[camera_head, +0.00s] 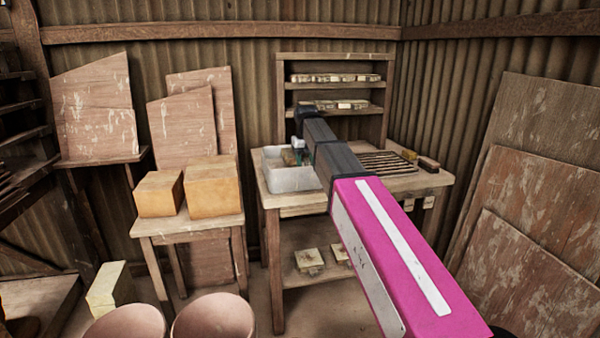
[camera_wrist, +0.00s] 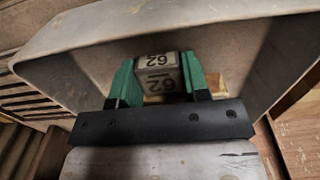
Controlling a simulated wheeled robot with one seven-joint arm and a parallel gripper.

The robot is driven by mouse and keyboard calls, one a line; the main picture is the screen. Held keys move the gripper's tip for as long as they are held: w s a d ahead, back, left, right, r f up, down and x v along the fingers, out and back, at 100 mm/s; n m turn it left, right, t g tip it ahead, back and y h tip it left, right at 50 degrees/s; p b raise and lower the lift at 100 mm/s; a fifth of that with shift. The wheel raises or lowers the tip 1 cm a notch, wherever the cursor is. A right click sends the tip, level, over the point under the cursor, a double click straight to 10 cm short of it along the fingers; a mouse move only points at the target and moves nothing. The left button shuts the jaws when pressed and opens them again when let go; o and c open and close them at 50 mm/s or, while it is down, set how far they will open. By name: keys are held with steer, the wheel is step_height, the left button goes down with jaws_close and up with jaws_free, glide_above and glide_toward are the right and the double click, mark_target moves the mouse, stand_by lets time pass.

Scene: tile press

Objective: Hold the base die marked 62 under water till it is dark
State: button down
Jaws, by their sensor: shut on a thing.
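My gripper (camera_wrist: 158,82) has green fingers, shut on a small block marked 62 (camera_wrist: 158,62), the base die. The number shows twice, upside down in the picture. One face looks pale grey, the other greyer and browner. In the wrist view the die is inside the outline of a grey tub (camera_wrist: 60,53). In the head view the pale tub (camera_head: 290,180) stands on the left of the workbench, with my gripper over or in it. My arm partly hides it. I cannot make out a water surface, nor whether the die is under water.
A slatted rack (camera_head: 385,163) lies on the workbench (camera_head: 428,181) right of the tub, with small blocks (camera_head: 428,163) beyond it. Shelves (camera_head: 333,87) with rows of blocks stand behind. A stool (camera_head: 190,226) with two tan boxes (camera_head: 212,186) is to the left.

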steer(key=shift+r, duration=3)
steer(key=shift+r, duration=2)
